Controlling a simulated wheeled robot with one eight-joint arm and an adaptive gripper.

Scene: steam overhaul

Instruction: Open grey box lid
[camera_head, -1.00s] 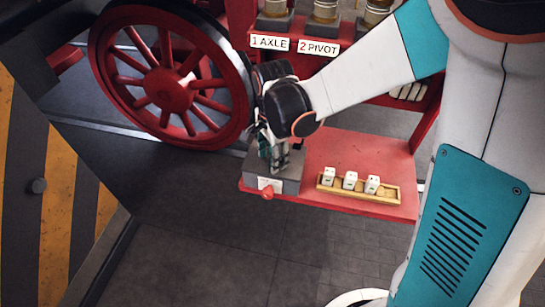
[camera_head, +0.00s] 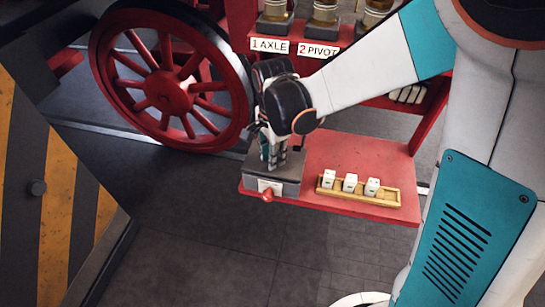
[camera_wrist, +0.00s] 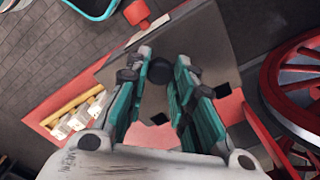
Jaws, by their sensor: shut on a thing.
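The grey box (camera_head: 291,186) sits at the left end of a red shelf (camera_head: 345,155), with a white label and a small red knob (camera_head: 266,195) on its front. My gripper (camera_head: 272,163) points down onto the top of the box. In the wrist view, the teal fingers of my gripper (camera_wrist: 165,65) reach down to the grey lid (camera_wrist: 212,40), close around a part of it.
A wooden tray (camera_head: 388,200) with several white blocks stands on the shelf to the right. A large red-spoked wheel (camera_head: 170,90) is close on the left of my gripper. Labelled holders stand behind. A striped panel (camera_head: 60,190) is at far left.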

